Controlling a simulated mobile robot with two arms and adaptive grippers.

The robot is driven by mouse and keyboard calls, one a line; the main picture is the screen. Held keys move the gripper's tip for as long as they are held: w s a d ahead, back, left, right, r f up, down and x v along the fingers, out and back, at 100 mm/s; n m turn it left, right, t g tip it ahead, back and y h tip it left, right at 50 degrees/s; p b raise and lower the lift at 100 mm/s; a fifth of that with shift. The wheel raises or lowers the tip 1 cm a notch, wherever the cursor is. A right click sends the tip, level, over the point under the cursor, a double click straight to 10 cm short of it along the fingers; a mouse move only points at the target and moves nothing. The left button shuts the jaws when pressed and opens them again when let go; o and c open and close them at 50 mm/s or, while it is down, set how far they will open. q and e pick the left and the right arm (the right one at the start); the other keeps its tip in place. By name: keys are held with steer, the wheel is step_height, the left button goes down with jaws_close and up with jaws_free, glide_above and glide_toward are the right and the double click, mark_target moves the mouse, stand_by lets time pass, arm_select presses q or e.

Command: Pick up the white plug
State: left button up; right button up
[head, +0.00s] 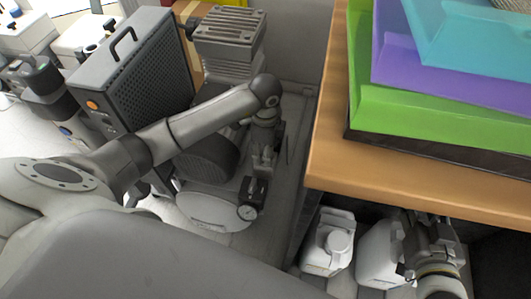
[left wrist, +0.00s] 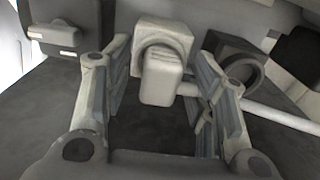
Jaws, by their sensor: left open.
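The white plug (left wrist: 160,82) shows in the middle of the left wrist view. It sits against a pale square socket housing (left wrist: 163,40). My left gripper (left wrist: 161,58) is open, with one finger on each side of the plug. I cannot tell whether either finger touches it. In the head view my left gripper (head: 264,160) points down beside the compressor, near the wall. The plug cannot be made out there.
A compressor with a gauge (head: 247,212) stands by my left gripper, near a dark perforated case (head: 135,70). A wooden table (head: 330,165) bearing coloured trays (head: 430,110) is to the right, with white containers (head: 328,243) below. A pale rod (left wrist: 265,117) runs right of the plug.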

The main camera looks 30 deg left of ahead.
arm_select(q)
steer(key=c, duration=1.1)
steer(key=shift+r, duration=0.15)
